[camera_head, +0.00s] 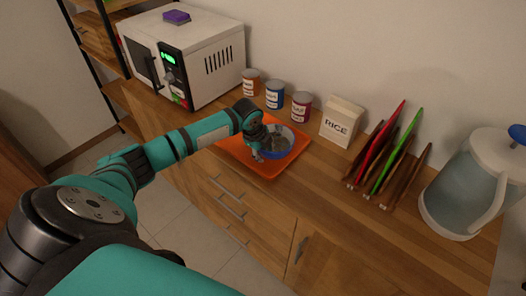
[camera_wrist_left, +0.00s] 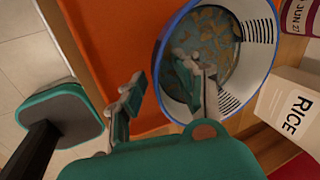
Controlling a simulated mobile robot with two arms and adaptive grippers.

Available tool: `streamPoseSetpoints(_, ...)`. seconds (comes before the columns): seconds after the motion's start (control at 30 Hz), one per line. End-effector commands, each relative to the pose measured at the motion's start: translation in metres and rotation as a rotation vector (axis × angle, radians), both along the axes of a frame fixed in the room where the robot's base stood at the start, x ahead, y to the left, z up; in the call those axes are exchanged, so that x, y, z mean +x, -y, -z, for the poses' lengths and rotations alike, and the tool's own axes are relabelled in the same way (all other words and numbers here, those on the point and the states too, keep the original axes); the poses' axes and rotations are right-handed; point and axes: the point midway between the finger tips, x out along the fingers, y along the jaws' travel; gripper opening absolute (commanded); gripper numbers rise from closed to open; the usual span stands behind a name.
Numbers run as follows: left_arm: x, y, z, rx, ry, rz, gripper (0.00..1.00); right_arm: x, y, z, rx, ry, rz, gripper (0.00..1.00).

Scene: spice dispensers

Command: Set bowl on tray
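The orange tray (camera_head: 262,171) lies on the wooden counter. The bowl (camera_head: 287,151), blue outside with a pale inside, appears within the tray's outline in the head view. Its base is hidden, so I cannot tell whether it touches the tray. In the left wrist view, the bowl (camera_wrist_left: 255,60) holds a greyish content with light pieces, and the tray (camera_wrist_left: 100,35) shows to its left. My left gripper (camera_head: 258,153) is at the bowl's left rim. In the wrist view its fingers (camera_wrist_left: 160,88) are apart, one over the bowl's inside and one outside the rim. My right gripper is not in view.
Several cans (camera_head: 275,95) and a rice carton (camera_head: 342,121) stand behind the tray. A rack with red and green boards (camera_head: 385,155) and a clear pitcher (camera_head: 460,190) stand to the right. A white microwave (camera_head: 205,60) is at the left. The front right counter is clear.

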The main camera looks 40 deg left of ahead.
Motion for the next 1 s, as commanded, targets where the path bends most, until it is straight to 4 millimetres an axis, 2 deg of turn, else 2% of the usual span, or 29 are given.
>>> streamPoseSetpoints(0.27, 0.000, 0.000, -0.001, 0.000, 0.001, 0.000, 0.35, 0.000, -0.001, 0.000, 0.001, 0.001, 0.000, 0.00)
streamPoseSetpoints(0.37, -0.002, -0.001, -0.007, 0.001, 0.002, -0.001, 0.35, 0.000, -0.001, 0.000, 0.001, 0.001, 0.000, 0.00)
streamPoseSetpoints(0.47, -0.006, -0.001, -0.021, 0.001, 0.003, 0.002, 0.35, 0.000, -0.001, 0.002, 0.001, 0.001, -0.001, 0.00)
streamPoseSetpoints(0.8, -0.028, -0.002, -0.087, 0.001, 0.003, 0.001, 0.35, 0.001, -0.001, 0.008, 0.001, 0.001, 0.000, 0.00)
streamPoseSetpoints(1.0, -0.035, -0.002, -0.110, -0.001, 0.002, -0.001, 0.35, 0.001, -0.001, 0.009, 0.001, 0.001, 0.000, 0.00)
